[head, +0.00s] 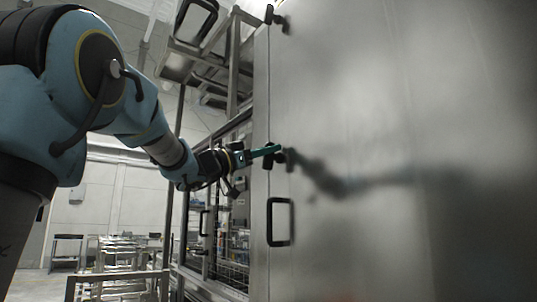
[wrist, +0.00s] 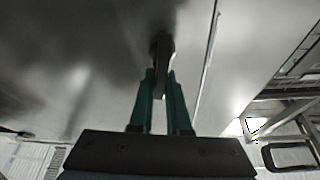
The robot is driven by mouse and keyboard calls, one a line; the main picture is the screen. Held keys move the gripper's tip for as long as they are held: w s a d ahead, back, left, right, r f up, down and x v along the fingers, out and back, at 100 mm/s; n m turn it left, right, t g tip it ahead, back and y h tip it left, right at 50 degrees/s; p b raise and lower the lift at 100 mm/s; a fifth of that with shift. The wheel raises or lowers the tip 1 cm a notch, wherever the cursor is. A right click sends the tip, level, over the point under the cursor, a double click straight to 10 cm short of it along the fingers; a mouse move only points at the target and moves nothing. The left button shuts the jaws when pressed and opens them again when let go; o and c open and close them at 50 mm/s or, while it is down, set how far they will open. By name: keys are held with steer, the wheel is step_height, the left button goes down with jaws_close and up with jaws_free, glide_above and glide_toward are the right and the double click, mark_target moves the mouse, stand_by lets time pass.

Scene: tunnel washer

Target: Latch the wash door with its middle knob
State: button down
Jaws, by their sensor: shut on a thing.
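The wash door (head: 380,110) is a large brushed-steel panel filling the right of the head view. Its middle knob (head: 290,158) is small and black, near the door's left edge. It also shows in the wrist view (wrist: 161,48), hanging down between the finger ends. My gripper (head: 272,149) has green fingers that reach the knob from the left. In the wrist view my gripper (wrist: 161,82) is shut on the knob, one finger on each side. The fingers partly hide the knob in the head view. I cannot tell whether the latch is engaged.
A black upper knob (head: 277,18) sits high on the door's left edge. A black pull handle (head: 280,222) is below the middle knob. Left of the door stands a metal frame (head: 178,180) with racks. Metal tables (head: 120,255) stand farther back.

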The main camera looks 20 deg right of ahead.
steer(key=m+g, duration=0.1)
steer(key=m, duration=0.1)
steer(key=m+g+b, duration=0.1)
steer(key=m, duration=0.1)
steer(key=m+g+b, duration=0.1)
steer(key=m, duration=0.1)
steer(key=shift+s+f+m+g+y, duration=0.25)
steer(key=shift+s+m+g+y, duration=0.05)
steer(key=m, duration=0.2)
steer(key=m+g+y+b, duration=0.1)
steer(key=m, duration=0.1)
steer(key=shift+s+d+f+m+g, duration=0.1)
steer(key=shift+s+f+m+g, duration=0.1)
steer(key=shift+m+g, duration=0.1)
steer(key=m, duration=0.2)
steer(key=m+g+y, duration=0.1)
steer(key=m, duration=0.1)
steer(key=shift+s+f+y, duration=0.15)
steer(key=shift+f+y, duration=0.05)
steer(key=shift+y, duration=0.1)
steer(key=shift+f+m+y+b, duration=0.25)
steer(key=shift+m+y+b, duration=0.35)
steer(key=shift+m, duration=1.1)
steer(key=c, duration=0.9)
jaws_free()
steer(key=b+v, duration=0.1)
steer(key=v, duration=0.9)
steer(key=shift+a+r, duration=0.15)
steer(key=shift+a, duration=0.2)
